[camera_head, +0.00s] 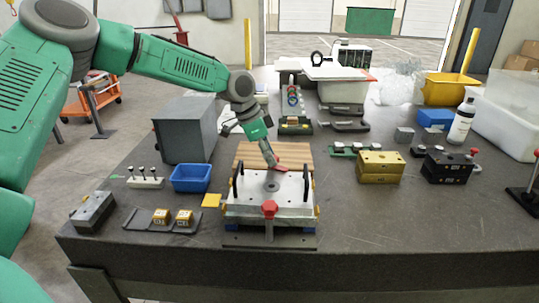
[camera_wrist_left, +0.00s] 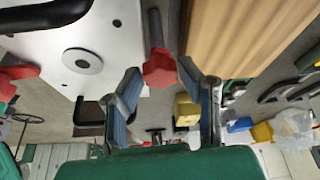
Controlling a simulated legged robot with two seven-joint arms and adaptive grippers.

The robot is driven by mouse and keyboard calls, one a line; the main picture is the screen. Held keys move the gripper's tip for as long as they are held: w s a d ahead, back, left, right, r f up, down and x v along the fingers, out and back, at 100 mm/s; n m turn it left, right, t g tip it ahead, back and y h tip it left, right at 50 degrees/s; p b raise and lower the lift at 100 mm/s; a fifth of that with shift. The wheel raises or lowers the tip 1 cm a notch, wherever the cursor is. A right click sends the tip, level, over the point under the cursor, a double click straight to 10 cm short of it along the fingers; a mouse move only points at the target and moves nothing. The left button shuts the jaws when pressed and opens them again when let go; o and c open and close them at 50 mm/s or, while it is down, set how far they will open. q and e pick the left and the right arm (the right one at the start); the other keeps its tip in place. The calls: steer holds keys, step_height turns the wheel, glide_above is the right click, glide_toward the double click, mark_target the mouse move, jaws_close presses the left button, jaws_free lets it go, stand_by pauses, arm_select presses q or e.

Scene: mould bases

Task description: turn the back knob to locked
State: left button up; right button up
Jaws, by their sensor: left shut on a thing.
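The mould base has a pale metal top plate (camera_head: 245,190) with a round grey disc in its middle, also in the left wrist view (camera_wrist_left: 82,61). Black handles stand at both sides. The red back knob (camera_head: 281,168) is at the plate's far edge; in the left wrist view the knob (camera_wrist_left: 160,69) sits between the fingertips. My left gripper (camera_head: 274,163) reaches down from behind and is shut on this knob, partly hiding it. A red front knob (camera_head: 269,208) is at the near edge. The knob's lock marking cannot be read. My right gripper is not in view.
A wooden board (camera_head: 252,153) lies behind the plate. A grey box (camera_head: 185,128) and blue bin (camera_head: 190,178) stand to the left. A yellow block (camera_head: 380,166) and black block (camera_head: 448,166) stand to the right. The table's front right is clear.

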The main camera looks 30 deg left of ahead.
arm_select(q)
steer(key=shift+f+m+g+p, duration=0.1)
steer(key=shift+m+g+p, duration=0.3)
steer(key=shift+m+p, duration=0.65)
steer(key=m, duration=0.3)
steer(key=shift+w+g+h, duration=0.15)
steer(key=shift+g+h, duration=0.25)
steer(key=m+g, duration=0.1)
steer(key=m, duration=0.2)
steer(key=m+g, duration=0.1)
steer(key=m, duration=0.2)
steer(key=shift+w+d+f+g, duration=0.1)
steer(key=shift+w+f+g, duration=0.1)
steer(key=shift+g, duration=0.1)
steer(key=m+g, duration=0.1)
steer(key=m, duration=0.3)
steer(key=shift+d, duration=0.1)
steer(key=shift+w+r+m+g+y, duration=0.15)
steer(key=shift+m+g+y, duration=0.3)
steer(key=shift+m, duration=0.6)
steer(key=shift+r, duration=0.15)
